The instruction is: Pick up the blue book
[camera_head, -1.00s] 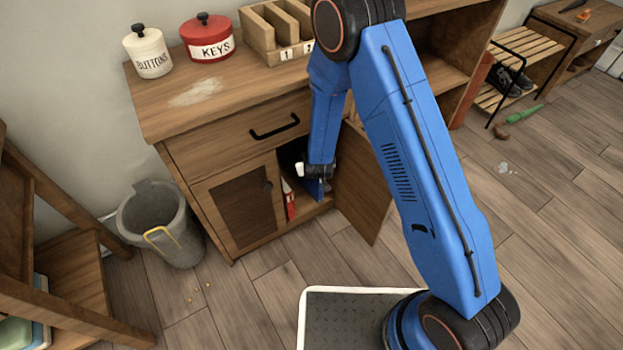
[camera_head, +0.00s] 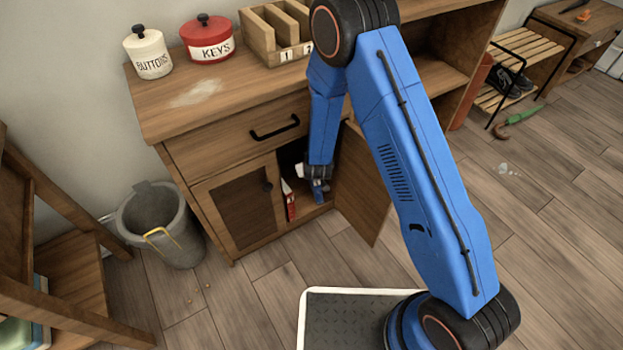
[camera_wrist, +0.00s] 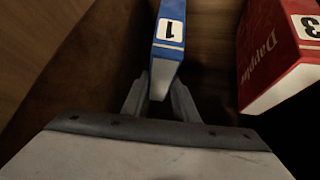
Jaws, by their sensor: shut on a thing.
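The blue book (camera_wrist: 169,30) shows in the wrist view with a white label reading 1 on its spine. My gripper (camera_wrist: 159,88) is shut on the near end of this book, with one finger on each side. In the head view my gripper (camera_head: 318,186) is low inside the open cabinet compartment, and the book there is mostly hidden by my wrist. A red book (camera_wrist: 285,50) labelled 3 stands to the right in the wrist view, apart from my fingers; it also shows in the head view (camera_head: 290,205).
The open cabinet door (camera_head: 361,190) stands just right of my gripper. The closed door (camera_head: 243,205) is on the left, below a drawer (camera_head: 240,135). A grey bin (camera_head: 165,225) stands left of the cabinet.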

